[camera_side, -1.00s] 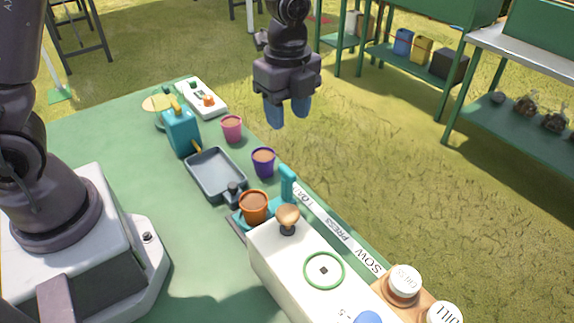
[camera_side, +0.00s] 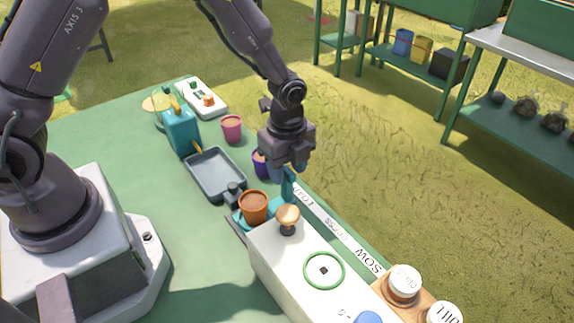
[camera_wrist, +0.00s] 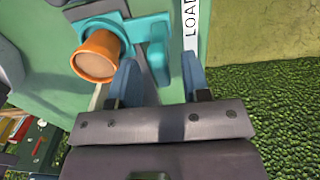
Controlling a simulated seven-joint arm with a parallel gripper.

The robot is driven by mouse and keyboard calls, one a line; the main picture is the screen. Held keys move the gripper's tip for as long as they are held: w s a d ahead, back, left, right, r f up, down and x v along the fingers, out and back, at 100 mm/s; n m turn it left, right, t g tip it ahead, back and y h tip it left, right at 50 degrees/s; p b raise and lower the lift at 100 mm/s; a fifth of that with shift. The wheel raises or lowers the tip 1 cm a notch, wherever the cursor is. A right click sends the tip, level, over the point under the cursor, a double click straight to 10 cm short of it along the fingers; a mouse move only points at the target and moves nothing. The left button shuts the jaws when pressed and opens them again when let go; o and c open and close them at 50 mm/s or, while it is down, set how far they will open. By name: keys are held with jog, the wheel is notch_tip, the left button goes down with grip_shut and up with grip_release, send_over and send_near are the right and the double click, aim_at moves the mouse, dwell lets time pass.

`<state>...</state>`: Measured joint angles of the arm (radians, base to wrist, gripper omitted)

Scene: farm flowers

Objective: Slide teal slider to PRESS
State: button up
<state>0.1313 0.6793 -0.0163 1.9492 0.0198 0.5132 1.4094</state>
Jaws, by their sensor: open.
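The teal slider (camera_side: 288,184) has an upright handle and carries an orange pot (camera_side: 254,207) of soil. It stands beside the LOAD label, at the far end of the white label strip (camera_side: 322,223). The PRESS label (camera_side: 336,231) is farther along the strip, nearer the camera. My gripper (camera_side: 287,170) is open, pointing down at the handle. In the wrist view, the teal handle (camera_wrist: 158,50) lies between the lines of my gripper's two blue fingers (camera_wrist: 158,62), just beyond the tips. I cannot tell whether they touch it.
A white box (camera_side: 290,262) with a wooden knob (camera_side: 288,217) and a green ring stands beside the strip. A grey tray (camera_side: 215,172), a purple pot (camera_side: 260,163) and a pink pot (camera_side: 232,128) are behind the slider. White-capped jars (camera_side: 404,281) stand at the near end.

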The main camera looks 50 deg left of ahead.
grip_shut()
jog(key=d, duration=1.1)
grip_release()
jog(key=shift+r, duration=0.15)
